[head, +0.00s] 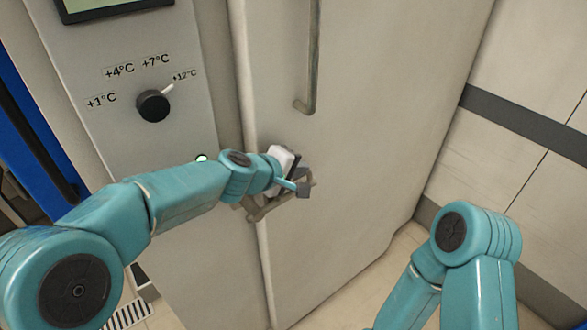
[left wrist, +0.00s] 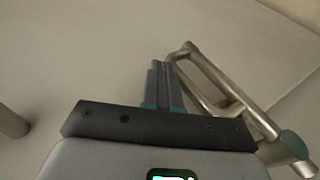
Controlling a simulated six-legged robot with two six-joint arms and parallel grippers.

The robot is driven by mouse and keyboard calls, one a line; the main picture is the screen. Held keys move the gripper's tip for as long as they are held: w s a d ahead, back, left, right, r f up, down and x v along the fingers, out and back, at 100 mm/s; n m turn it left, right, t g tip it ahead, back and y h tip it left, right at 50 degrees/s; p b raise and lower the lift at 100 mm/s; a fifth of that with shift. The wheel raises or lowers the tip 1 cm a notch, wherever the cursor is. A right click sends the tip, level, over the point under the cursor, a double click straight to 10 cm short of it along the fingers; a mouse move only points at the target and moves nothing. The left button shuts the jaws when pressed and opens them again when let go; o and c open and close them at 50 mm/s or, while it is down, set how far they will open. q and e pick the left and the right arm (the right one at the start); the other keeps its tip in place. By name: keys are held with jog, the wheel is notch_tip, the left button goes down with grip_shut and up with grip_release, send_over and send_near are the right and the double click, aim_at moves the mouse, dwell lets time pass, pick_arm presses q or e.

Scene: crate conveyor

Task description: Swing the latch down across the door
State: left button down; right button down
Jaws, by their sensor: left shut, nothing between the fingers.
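The tall pale door (head: 370,120) is closed against the frame. The metal latch (head: 262,212) sits low at the door's left edge, partly hidden behind my left gripper. Its bar runs from the frame side over the seam onto the door, tilted up to the right in the head view. My left gripper (head: 303,187) is shut and empty, in front of the latch's door-side end. In the left wrist view the shut fingers (left wrist: 160,76) are just left of the latch bar's end (left wrist: 212,72); I cannot tell whether they touch. My right gripper is out of view.
A vertical door handle (head: 313,60) is above the latch. The control panel left of the door has a black temperature knob (head: 153,106). A tiled wall (head: 530,90) stands at right. My right arm is at lower right, clear of the door.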

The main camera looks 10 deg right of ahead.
pick_arm(q)
jog(key=shift+w+d+f, duration=0.1)
jog(key=shift+d+f, duration=0.05)
jog(key=shift+f, duration=0.05)
dwell(0.5)
jog(key=v, duration=1.6)
jog(key=shift+r+b, duration=0.15)
jog(key=shift+b, duration=0.15)
